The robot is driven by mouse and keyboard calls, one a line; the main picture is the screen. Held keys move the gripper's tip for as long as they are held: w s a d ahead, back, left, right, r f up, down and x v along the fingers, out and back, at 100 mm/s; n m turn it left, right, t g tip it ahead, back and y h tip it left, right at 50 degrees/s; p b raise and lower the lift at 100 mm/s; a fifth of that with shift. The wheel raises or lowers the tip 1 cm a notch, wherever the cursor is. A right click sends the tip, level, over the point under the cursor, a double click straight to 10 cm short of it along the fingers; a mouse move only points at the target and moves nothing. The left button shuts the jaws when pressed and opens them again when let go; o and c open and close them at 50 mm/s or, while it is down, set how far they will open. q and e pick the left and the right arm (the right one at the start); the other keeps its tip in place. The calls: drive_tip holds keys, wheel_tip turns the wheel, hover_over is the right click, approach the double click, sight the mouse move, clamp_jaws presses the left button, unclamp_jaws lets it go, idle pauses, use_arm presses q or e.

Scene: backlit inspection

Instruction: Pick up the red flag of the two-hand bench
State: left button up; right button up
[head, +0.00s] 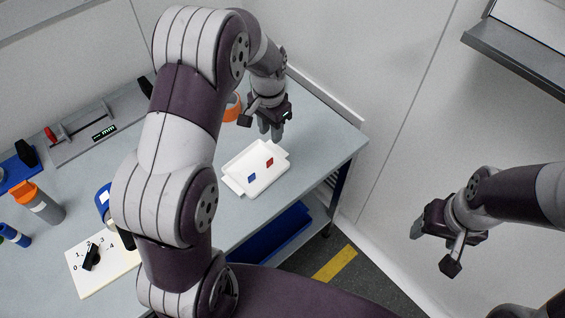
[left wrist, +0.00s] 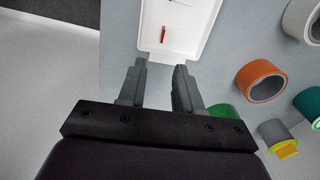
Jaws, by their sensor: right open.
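The red flag (head: 269,162) stands in a white tray (head: 236,188) near the right end of the bench, beside a blue flag (head: 252,177). In the left wrist view the red flag (left wrist: 163,36) looks like a thin upright strip just beyond my fingertips. My left gripper (head: 271,137) is at the back edge of the tray, apart from the flag. In the left wrist view my left gripper (left wrist: 160,67) is open and empty, its fingers apart. My right gripper (head: 418,228) is open and empty, off to the right, away from the bench.
An orange ring (left wrist: 262,80) and other rolls lie beside the tray. A white dial board (head: 88,279), an orange-capped bottle (head: 40,204) and a measuring fixture (head: 85,138) are on the left of the bench. A wall shelf (head: 520,55) hangs upper right.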

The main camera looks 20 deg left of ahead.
use_arm(q)
approach(265, 159)
drive_tip(key=d, duration=0.1)
drive_tip(key=s+d+f, duration=0.1)
drive_tip(key=shift+s+d, duration=0.15)
drive_tip(key=shift+d, duration=0.15)
drive_tip(key=f, duration=0.2)
drive_tip(key=f+p, duration=0.1)
drive_tip(key=f, duration=0.3)
drive_tip(key=shift+a, duration=0.25)
drive_tip(key=shift+s, duration=0.15)
clamp_jaws()
